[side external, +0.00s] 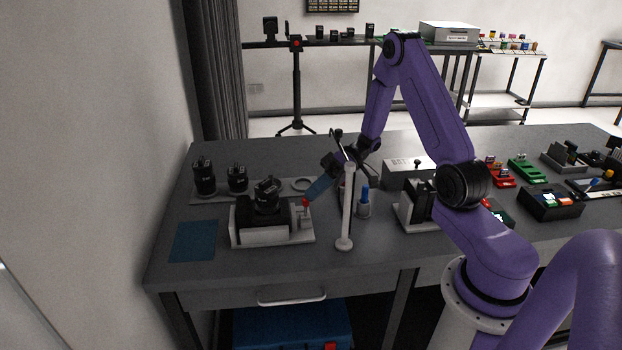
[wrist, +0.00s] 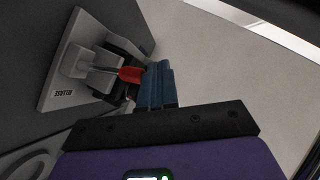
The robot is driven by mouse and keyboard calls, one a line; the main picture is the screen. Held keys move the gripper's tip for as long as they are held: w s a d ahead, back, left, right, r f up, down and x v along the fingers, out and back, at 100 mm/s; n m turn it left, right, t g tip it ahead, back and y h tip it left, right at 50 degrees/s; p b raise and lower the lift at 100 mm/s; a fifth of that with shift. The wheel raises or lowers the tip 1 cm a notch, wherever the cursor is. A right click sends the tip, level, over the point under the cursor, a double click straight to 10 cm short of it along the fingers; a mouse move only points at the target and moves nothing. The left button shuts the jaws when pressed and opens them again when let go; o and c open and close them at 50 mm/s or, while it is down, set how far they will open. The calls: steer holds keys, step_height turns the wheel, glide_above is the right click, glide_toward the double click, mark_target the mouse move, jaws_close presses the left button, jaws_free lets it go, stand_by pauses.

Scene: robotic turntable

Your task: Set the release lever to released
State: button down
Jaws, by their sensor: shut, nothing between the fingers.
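The release lever (wrist: 130,74) has a red tip and stands on a light grey base (wrist: 57,86) marked "RELEASE" in the wrist view. In the side view the red lever (side external: 305,203) is at the right end of the grey turntable fixture (side external: 272,239), which holds a black device (side external: 267,192). My gripper (wrist: 153,75) has blue fingers, shut and empty, right beside the red tip; I cannot tell whether they touch it. In the side view my gripper (side external: 310,194) comes down from the right onto the lever. The lever's exact setting is hard to tell.
A white post (side external: 346,215) stands just right of the fixture, with a blue-topped holder (side external: 364,203) beyond it. Black devices (side external: 204,178) sit on a grey tray behind. A blue mat (side external: 193,241) lies at the table's left. The table's front centre is clear.

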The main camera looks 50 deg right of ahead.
steer(key=shift+r, duration=0.15)
steer(key=shift+w+r, duration=0.15)
steer(key=shift+r, duration=0.6)
steer(key=v, duration=0.8)
steer(key=shift+f, duration=0.45)
steer(key=shift+d, duration=0.1)
